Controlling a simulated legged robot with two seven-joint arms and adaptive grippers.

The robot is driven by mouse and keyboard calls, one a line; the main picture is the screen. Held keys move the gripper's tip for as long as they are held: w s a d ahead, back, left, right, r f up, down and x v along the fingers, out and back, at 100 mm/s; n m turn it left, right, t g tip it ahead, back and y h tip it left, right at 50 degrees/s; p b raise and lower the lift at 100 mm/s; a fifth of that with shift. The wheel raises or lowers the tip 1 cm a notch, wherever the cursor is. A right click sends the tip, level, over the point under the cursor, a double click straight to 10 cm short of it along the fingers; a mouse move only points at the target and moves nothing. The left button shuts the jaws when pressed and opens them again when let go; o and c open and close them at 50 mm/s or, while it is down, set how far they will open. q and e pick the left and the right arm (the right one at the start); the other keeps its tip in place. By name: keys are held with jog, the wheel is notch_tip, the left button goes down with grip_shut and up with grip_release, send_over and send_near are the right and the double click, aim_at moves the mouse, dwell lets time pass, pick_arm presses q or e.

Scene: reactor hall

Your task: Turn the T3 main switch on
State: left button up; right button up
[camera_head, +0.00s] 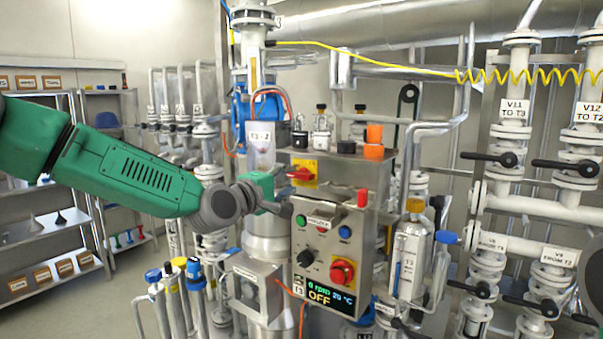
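The T3 control box (330,240) stands in the middle, with a display (322,292) reading 0 rpm, 29 °C and OFF. A red rotary handle on a yellow plate (303,172), which looks like the main switch, sits on the upper left of the box's housing. It points roughly sideways. A second red knob on a yellow base (342,271) is at the lower right of the panel. My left gripper (284,208) is just left of the panel, below the red handle and seemingly apart from it. Its fingers are small and overlapped, so their opening is unclear. My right gripper is not seen.
The panel also holds a green button (301,220), a blue button (345,231) and a black dial (306,257). Valve pipes (515,155) fill the right side. Shelves (45,215) stand at the left, with open floor before them.

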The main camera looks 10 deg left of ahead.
aim_at(298, 178)
pick_arm(q)
jog(key=w, duration=0.2)
jog(key=shift+w, duration=0.3)
jog(key=shift+w+d+p, duration=0.4)
jog(key=shift+w+d, duration=0.3)
jog(key=shift+d, duration=0.35)
jog(key=shift+s+d+r, duration=0.15)
jog(key=shift+d, duration=0.3)
jog(key=shift+a, duration=0.15)
jog(key=c, duration=0.6)
jog(key=shift+a, duration=0.3)
grip_shut()
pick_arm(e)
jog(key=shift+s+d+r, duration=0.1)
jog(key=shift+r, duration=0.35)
